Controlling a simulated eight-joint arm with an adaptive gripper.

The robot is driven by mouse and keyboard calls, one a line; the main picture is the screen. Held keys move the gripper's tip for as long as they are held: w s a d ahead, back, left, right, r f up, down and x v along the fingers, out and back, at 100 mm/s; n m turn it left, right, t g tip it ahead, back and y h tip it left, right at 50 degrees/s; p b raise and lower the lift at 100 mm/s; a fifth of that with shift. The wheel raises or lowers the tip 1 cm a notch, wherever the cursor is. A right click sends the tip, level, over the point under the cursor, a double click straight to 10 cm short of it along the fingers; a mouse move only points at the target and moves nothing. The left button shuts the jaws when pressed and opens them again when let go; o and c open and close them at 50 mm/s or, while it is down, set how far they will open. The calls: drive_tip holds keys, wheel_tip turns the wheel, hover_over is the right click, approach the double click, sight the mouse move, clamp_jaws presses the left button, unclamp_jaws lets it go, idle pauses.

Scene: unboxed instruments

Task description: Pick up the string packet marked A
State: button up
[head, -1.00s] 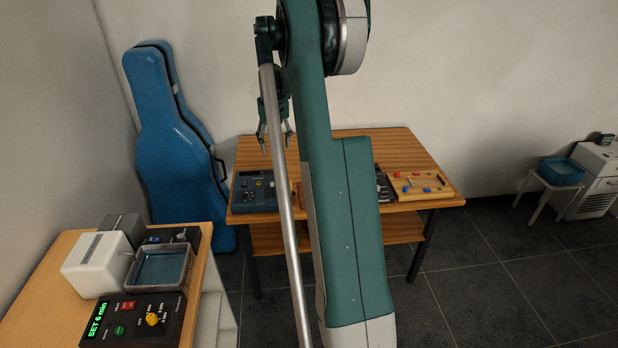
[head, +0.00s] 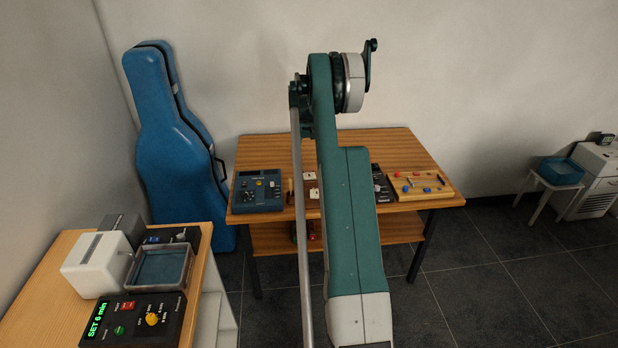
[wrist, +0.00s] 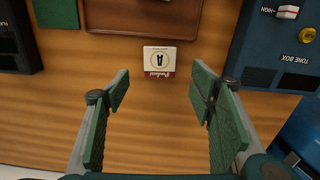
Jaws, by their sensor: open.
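The string packet marked A (wrist: 159,60) is a small white square with a dark A and a red band. In the wrist view it lies flat on the wooden table (wrist: 150,120), just beside the brown tray (wrist: 131,28). My gripper (wrist: 163,87) is open and empty above the table. The packet shows beyond the gap between its fingertips, apart from both fingers. In the head view my arm hides the gripper. Small white pieces (head: 311,176) show beside my arm there, but I cannot tell whether one is the packet.
The tone box (wrist: 293,52) lies to the right in the wrist view, and on the left of the table in the head view (head: 257,190). A green square (wrist: 56,13) and a black device (wrist: 18,40) lie left. A board with coloured pieces (head: 420,186) sits at the table's right.

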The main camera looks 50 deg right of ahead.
sight(309, 174)
idle(0.3)
drive_tip(key=shift+f, duration=1.3)
drive_tip(key=shift+s+f+b, duration=0.1)
drive_tip(key=shift+f+b, duration=0.35)
drive_tip(key=shift+f, duration=2.15)
drive_tip(key=c, duration=0.8)
